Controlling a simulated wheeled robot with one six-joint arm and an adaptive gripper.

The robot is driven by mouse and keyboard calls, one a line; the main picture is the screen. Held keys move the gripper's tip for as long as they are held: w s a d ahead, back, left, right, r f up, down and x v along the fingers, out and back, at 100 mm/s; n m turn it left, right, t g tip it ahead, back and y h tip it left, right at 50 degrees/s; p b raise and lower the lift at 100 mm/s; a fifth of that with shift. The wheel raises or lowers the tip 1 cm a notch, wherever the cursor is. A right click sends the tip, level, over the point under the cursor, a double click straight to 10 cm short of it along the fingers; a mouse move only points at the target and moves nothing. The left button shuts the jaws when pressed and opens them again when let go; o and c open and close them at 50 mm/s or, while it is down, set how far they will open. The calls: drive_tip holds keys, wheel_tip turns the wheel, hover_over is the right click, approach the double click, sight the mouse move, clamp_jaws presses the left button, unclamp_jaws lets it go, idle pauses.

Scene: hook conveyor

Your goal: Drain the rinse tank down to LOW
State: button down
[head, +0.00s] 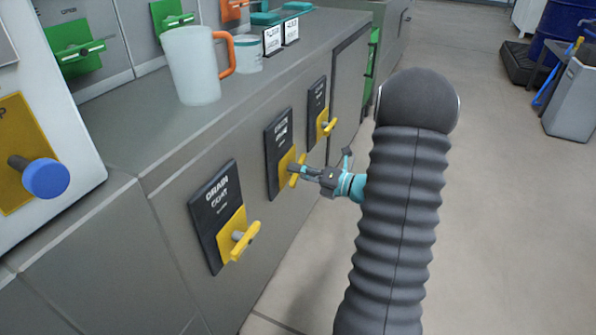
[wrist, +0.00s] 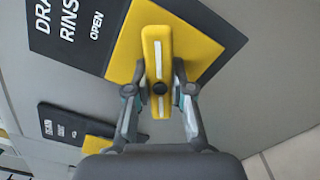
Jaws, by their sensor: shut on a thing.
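The rinse drain panel (head: 279,140) is the middle of three black and yellow panels on the grey cabinet front. In the wrist view, its black label (wrist: 75,35) shows part of "DRAIN RINSE" and the word "OPEN". Its yellow handle (wrist: 158,45) stands in front of a yellow plate, tilted relative to the plate's edges. My gripper (wrist: 158,90) is shut on this handle, one finger on each side. In the head view, my gripper (head: 302,173) reaches the handle from the right. A tank level mark is not visible in either view.
A nearer panel labelled "DRAIN COAT" (head: 216,203) and a farther drain panel (head: 318,105) have similar yellow handles. A white mug (head: 192,70) with an orange handle stands on the cabinet top. A blue knob (head: 46,178) is at far left.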

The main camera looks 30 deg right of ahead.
drive_tip(key=c, duration=1)
unclamp_jaws()
drive_tip(key=v, duration=1.2)
